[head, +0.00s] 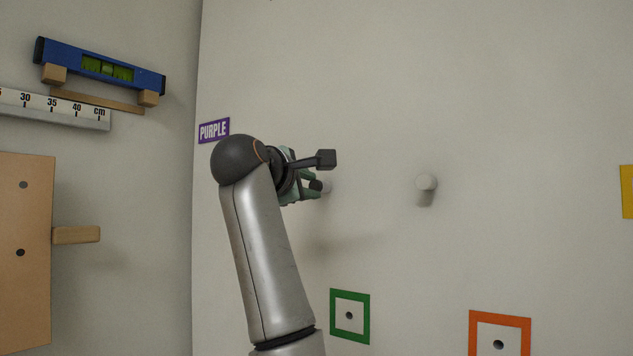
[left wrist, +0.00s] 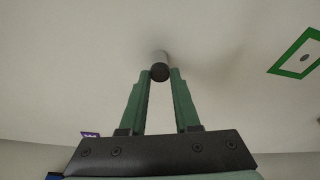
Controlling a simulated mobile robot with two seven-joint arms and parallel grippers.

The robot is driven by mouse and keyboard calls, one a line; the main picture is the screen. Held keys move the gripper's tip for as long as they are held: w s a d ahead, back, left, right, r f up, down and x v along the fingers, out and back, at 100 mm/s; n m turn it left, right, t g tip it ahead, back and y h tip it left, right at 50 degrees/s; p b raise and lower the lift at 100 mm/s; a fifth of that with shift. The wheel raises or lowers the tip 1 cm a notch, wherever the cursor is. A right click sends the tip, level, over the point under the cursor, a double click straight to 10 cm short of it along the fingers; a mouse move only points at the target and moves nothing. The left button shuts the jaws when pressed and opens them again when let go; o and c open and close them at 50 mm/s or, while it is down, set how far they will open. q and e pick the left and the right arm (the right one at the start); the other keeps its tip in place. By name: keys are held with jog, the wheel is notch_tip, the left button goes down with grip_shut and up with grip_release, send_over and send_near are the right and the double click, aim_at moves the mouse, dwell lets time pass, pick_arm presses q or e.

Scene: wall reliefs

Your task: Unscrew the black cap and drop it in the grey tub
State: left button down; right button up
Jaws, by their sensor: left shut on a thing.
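The black cap (head: 316,185) is at the end of a pale stub (head: 327,187) that sticks out of the wall. My left gripper (head: 313,186) comes at it from the left and is shut on the cap. In the left wrist view the green fingers of my left gripper (left wrist: 160,76) hold the dark cap (left wrist: 160,72) at their tips, with the pale stub (left wrist: 160,57) right behind it. I cannot tell whether the cap is still threaded on. The grey tub and my right gripper are not in view.
A second pale stub (head: 427,183) without a cap stands to the right. Green (head: 350,339) and orange (head: 500,318) square frames are on the wall below. A blue level (head: 100,66), a ruler (head: 60,112) and a wooden board (head: 25,290) are at left. The wall above is clear.

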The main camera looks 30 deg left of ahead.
pick_arm(q)
jog(key=shift+r+n+g+p, duration=0.3)
jog(key=shift+r+n+p, duration=0.1)
jog(key=shift+n+p, duration=0.8)
jog(key=shift+f+n+h, duration=0.15)
jog(key=shift+n+h, duration=0.15)
jog(key=shift+n, duration=0.1)
jog(key=shift+f, duration=0.2)
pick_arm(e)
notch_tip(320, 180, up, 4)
pick_arm(q)
jog(key=shift+r+n+p, duration=0.2)
jog(key=shift+n+p, duration=0.1)
jog(key=shift+p, duration=0.2)
jog(key=n+p, duration=0.1)
jog(key=p, duration=0.1)
jog(key=n+h+p, duration=0.1)
jog(key=p, duration=0.1)
jog(key=shift+a+r+n+g, duration=0.1)
jog(key=shift+r+n+g, duration=0.15)
jog(key=shift+n+g, duration=0.15)
jog(key=shift+f+n+p, duration=0.1)
jog(key=shift+n+p, duration=0.2)
jog(key=shift+p, duration=0.15)
jog(key=shift+f, duration=0.25)
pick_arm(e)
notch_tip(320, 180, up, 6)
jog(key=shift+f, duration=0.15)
